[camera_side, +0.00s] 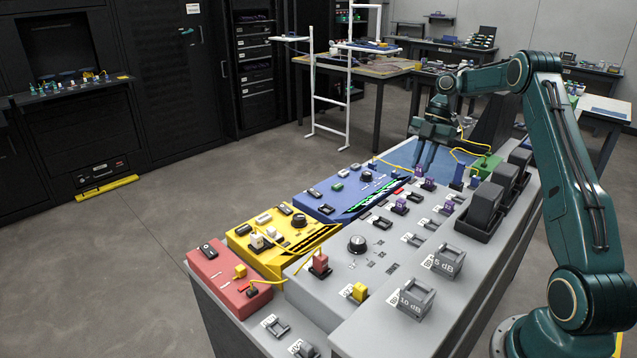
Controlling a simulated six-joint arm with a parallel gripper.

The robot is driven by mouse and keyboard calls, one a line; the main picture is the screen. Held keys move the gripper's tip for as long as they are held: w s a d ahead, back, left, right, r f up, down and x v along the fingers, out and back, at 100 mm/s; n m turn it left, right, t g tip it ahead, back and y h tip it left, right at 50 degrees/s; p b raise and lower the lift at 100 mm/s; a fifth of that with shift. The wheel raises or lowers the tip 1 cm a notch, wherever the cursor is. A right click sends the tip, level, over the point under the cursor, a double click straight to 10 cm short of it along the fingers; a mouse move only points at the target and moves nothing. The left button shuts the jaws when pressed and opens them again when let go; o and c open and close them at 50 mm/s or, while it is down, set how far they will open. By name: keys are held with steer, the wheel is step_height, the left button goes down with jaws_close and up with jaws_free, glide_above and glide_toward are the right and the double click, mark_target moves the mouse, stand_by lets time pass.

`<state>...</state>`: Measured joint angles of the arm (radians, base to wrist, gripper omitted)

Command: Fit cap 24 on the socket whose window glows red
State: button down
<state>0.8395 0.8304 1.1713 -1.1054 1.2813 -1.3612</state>
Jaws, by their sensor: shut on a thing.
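My gripper (426,158) points down over the far end of the console. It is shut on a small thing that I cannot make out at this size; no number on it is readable. Several purple caps (399,206) sit in a row on the grey panel. Open sockets (412,239) with white labels stand in rows on the same panel. A small red patch (398,191) shows beside the blue module and may be a lit window; I cannot tell for sure. No cap marked 24 can be read from here.
The grey console carries a blue module (325,205), a yellow module (268,230) and a red module (208,270). Tall grey blocks (485,208) stand along the right ledge near my arm. Large sockets marked 5 dB (447,262) and 10 dB (412,299) are nearer. Yellow cables cross the far end.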

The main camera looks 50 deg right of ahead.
steer(key=shift+f, duration=3)
steer(key=shift+f, duration=0.6)
steer(key=c, duration=1.2)
jaws_free()
steer(key=shift+c, duration=0.2)
steer(key=shift+r, duration=0.2)
